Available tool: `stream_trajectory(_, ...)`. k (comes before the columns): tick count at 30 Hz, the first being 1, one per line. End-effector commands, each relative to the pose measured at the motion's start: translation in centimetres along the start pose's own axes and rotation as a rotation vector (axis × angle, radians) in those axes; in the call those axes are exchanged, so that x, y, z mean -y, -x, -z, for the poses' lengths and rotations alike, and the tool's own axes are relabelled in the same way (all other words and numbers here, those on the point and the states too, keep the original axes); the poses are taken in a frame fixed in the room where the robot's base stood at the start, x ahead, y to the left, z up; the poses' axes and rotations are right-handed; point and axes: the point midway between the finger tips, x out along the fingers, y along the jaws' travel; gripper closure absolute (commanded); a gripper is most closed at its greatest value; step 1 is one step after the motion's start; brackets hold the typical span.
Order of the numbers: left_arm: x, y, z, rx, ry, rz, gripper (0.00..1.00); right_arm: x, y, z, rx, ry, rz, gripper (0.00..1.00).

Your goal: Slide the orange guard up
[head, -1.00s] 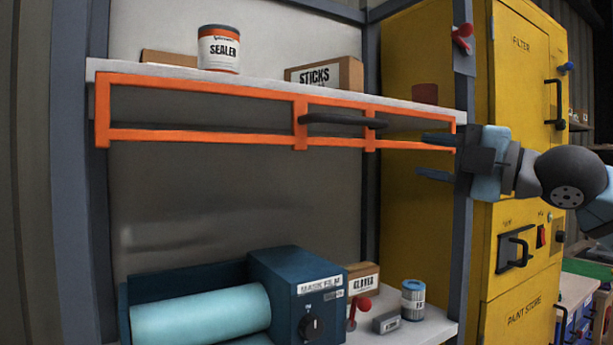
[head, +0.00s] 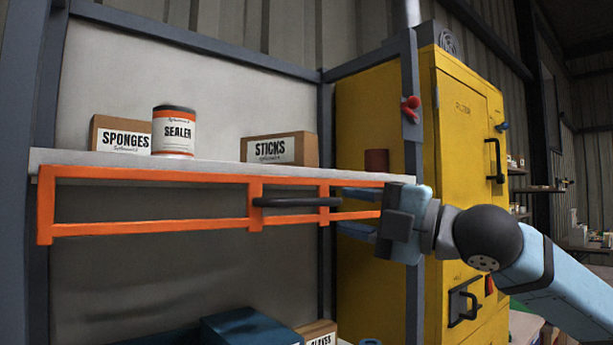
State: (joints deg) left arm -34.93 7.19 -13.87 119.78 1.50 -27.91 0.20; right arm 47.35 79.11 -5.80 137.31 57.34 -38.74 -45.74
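The orange guard (head: 150,229) is a long rectangular frame in the head view. It hangs along the front of the upper shelf, its top rail just below the shelf board. A dark bar handle (head: 295,202) is fixed across its middle-right uprights. My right gripper (head: 344,211) comes in from the right at the guard's right end. Its two fingers are spread, one above the other, with their tips close to the handle's right end. My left gripper is not in view.
A grey post (head: 411,110) and a yellow cabinet (head: 465,130) stand to the right.

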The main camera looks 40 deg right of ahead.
Motion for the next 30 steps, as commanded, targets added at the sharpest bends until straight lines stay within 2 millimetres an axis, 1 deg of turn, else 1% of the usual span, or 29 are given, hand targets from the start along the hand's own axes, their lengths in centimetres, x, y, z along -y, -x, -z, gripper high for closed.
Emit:
stream_trajectory(1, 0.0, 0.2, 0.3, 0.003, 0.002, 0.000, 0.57, -0.3, -0.6, 0.0, -0.003, -0.007, -0.004, 0.61)
stream_trajectory(4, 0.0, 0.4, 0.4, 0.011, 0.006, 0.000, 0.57, -0.3, -1.8, 0.1, -0.004, -0.005, -0.004, 0.61)
stream_trajectory(9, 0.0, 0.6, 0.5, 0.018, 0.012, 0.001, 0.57, -0.1, -4.1, 0.0, -0.003, -0.005, -0.004, 0.61)
stream_trajectory(15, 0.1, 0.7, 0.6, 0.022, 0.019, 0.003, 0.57, 0.0, -6.5, 0.0, -0.003, -0.003, -0.002, 0.61)
stream_trajectory(21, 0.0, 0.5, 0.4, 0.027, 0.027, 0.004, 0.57, 0.1, -7.6, 0.0, 0.000, -0.001, 0.000, 0.61)
stream_trajectory(29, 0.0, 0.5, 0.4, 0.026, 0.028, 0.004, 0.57, 0.2, -7.7, 0.0, 0.000, 0.000, 0.001, 0.61)
stream_trajectory(30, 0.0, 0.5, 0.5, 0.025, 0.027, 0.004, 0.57, 0.2, -7.7, 0.0, 0.000, 0.000, 0.001, 0.63)
